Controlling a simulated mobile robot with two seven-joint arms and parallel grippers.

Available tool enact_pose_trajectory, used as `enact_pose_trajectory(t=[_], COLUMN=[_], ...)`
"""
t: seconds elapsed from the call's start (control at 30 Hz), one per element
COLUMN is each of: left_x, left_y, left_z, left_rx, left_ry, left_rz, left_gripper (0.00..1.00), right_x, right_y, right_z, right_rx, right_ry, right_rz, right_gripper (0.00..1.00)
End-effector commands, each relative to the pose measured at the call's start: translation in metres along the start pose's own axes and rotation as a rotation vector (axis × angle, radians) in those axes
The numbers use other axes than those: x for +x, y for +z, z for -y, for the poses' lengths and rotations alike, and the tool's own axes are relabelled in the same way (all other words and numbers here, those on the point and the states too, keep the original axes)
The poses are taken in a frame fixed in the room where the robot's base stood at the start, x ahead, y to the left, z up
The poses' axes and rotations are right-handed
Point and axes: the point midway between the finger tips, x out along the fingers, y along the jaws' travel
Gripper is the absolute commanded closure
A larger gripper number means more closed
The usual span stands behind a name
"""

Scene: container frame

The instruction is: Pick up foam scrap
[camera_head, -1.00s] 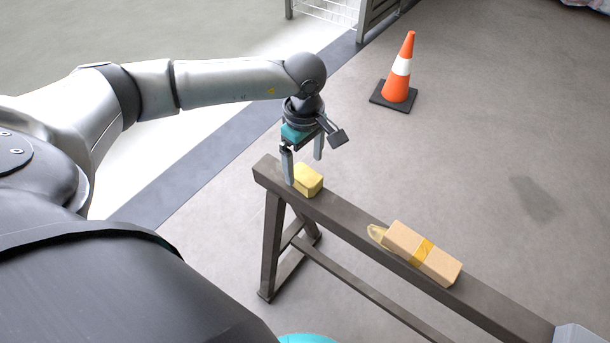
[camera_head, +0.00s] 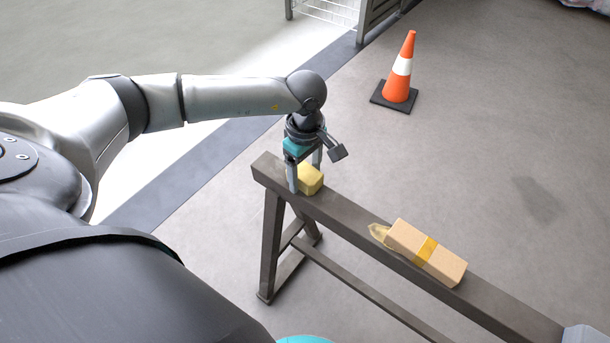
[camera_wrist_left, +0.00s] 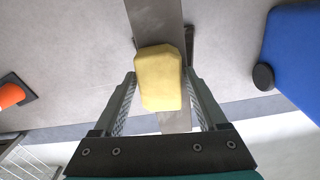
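The foam scrap (camera_head: 311,180) is a pale yellow block on the left end of a dark sawhorse beam (camera_head: 345,214). My left gripper (camera_head: 306,184) is lowered over it, with one finger in front of the block and the other behind. In the left wrist view the foam scrap (camera_wrist_left: 159,78) lies between the open fingers of my left gripper (camera_wrist_left: 160,82), with a gap at the right finger and a narrower one at the left. My right gripper is not in view.
A cardboard box (camera_head: 425,252) with yellow tape lies further right on the beam, beside a translucent yellowish item (camera_head: 380,234). An orange cone (camera_head: 400,77) stands on the floor behind. A blue object (camera_wrist_left: 292,55) shows in the left wrist view. The floor beyond the beam is mostly clear.

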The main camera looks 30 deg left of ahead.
Motion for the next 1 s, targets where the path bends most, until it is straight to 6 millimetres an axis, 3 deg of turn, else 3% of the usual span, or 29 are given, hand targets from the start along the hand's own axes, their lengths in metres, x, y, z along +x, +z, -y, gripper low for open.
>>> enact_pose_trajectory(t=[0.07,0.57,1.0], left_x=[-0.0002,-0.0003,-0.0082], left_y=[0.0,-0.0002,-0.0003], left_z=[-0.0001,-0.0001,-0.0004], left_rx=[0.0,0.0,0.0], left_ry=[0.0,0.0,0.001], left_rz=[0.0,0.0,0.0], left_gripper=[0.35,0.92,0.92], right_x=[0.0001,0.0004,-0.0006], right_y=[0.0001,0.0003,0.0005], right_z=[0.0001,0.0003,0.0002], right_rx=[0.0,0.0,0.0], right_ry=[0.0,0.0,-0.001], right_rz=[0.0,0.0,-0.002], right_gripper=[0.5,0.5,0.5])
